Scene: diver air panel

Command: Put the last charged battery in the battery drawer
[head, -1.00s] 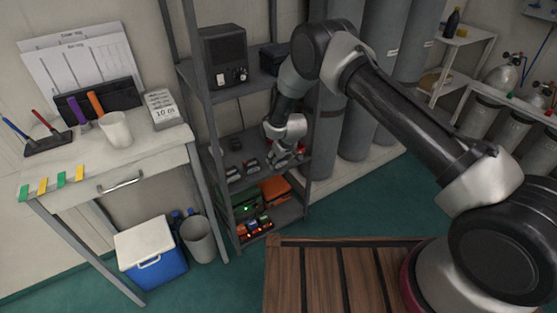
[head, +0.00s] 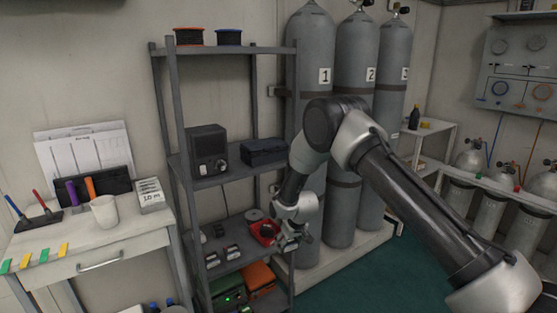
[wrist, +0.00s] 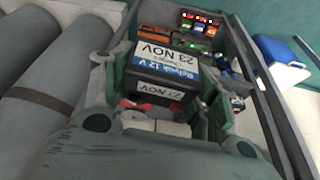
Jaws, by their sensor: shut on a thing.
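My gripper (wrist: 160,85) is shut on a dark battery (wrist: 163,70) with white labels reading 23 NOV and a blue 12 V band, seen in the wrist view. In the head view my gripper (head: 290,240) is at the right front of the grey rack's middle-low shelf; the battery cannot be made out there. A closed drawer with a bar handle (head: 100,264) is in the white desk at left; whether it is the battery drawer I cannot tell. Several small dark-and-white batteries (head: 231,252) sit on that shelf.
A red round item (head: 264,232) lies on the shelf beside my gripper. Green (head: 227,291) and orange (head: 260,278) cases stand below. Rack posts and grey cylinders (head: 310,150) flank my arm. Lit red and green lights (wrist: 200,22) show in the wrist view. Floor at right is open.

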